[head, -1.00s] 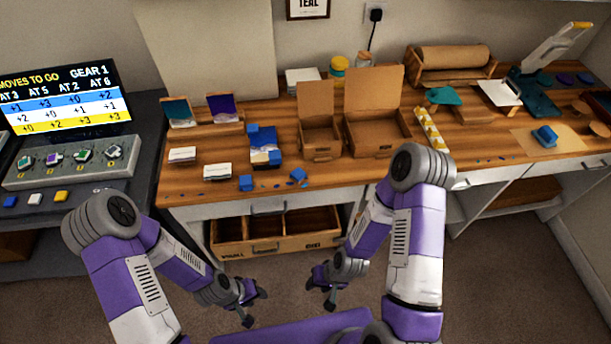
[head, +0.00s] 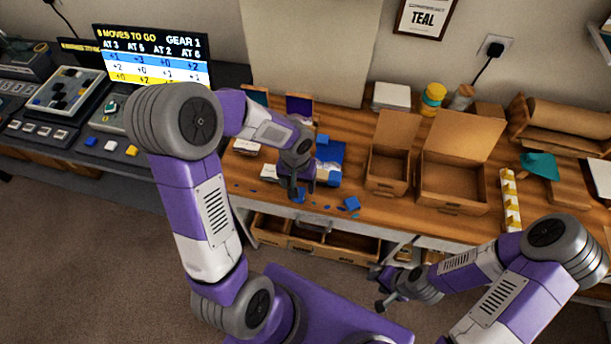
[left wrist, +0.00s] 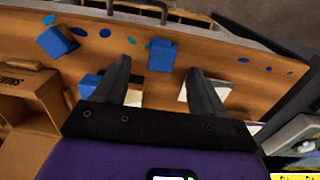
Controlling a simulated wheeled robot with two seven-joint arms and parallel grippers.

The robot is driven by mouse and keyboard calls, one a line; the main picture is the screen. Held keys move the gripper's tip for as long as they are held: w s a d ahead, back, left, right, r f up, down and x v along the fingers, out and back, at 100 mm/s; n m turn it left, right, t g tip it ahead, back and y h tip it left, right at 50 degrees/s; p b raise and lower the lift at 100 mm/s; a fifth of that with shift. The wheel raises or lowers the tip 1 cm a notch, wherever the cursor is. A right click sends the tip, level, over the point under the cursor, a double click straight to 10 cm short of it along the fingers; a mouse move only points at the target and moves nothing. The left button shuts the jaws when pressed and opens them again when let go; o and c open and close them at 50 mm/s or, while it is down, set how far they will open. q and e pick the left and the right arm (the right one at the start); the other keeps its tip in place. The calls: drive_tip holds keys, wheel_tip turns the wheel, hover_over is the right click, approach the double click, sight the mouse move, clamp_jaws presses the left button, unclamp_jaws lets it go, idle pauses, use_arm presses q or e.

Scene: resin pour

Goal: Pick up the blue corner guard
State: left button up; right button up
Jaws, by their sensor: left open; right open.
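Several blue corner guards lie on the wooden bench. In the left wrist view one blue corner guard (left wrist: 161,55) shows between my open fingertips; I cannot tell how far below them it is. A second guard (left wrist: 58,42) lies to its left, and it also shows in the head view (head: 351,203). My left gripper (head: 298,187) is over the bench's front edge, open and empty, partly covering the nearest guard. A further blue piece (head: 322,139) sits on the blue-and-white stack behind. My right gripper (head: 380,288) is open, low in front of the bench, away from the guards.
Two open cardboard boxes (head: 392,165) stand right of the guards. White card stacks (left wrist: 197,88) lie near my left fingers. Small blue and teal flakes dot the front edge. An open drawer (head: 300,236) sits below. A screen (head: 150,60) and control panel are at left.

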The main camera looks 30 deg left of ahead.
use_arm(q)
drive_tip(key=shift+w+a+r, duration=0.15)
drive_tip(key=shift+w+a, duration=0.05)
drive_tip(key=shift+a, duration=0.15)
wheel_tip(320, 180, down, 7)
drive_tip(key=shift+d+b, duration=0.15)
drive_tip(key=shift+b, duration=0.95)
drive_tip(key=c, duration=1.1)
